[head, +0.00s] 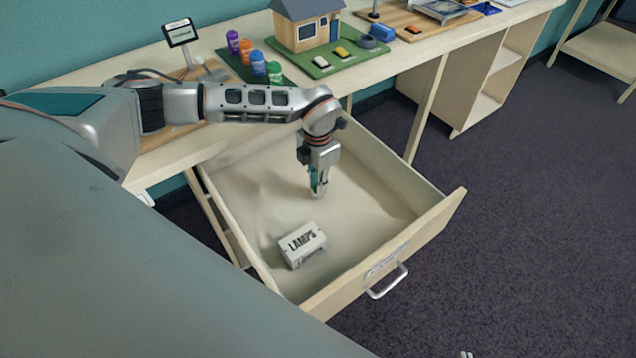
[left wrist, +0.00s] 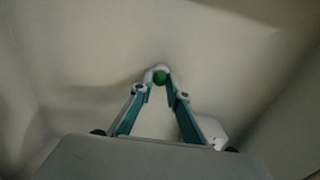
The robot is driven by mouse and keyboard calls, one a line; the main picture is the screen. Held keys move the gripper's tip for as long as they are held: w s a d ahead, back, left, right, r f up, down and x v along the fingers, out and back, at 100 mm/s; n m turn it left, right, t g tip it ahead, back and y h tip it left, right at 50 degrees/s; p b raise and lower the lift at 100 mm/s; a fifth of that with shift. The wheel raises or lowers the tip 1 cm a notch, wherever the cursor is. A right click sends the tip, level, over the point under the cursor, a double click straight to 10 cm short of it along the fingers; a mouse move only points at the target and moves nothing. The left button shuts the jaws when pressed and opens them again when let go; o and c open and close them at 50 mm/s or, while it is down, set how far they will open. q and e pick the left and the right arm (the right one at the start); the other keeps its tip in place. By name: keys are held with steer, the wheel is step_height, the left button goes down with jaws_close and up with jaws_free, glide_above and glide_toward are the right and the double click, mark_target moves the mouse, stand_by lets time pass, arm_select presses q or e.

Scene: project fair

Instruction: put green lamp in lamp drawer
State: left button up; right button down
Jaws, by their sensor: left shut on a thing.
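The lamp drawer (head: 375,184) is pulled open below the table and has a metal handle at its front. In the head view the fingers mostly hide the lamp.
The table above holds a model house (head: 308,28) on a green board, several coloured bottles (head: 258,64) and a small display (head: 180,32). Much of the drawer floor is bare.

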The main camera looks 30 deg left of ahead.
arm_select(q)
steer(key=o, duration=0.9)
step_height(320, 180, up, 12)
steer(key=p, duration=0.1)
stand_by(0.7)
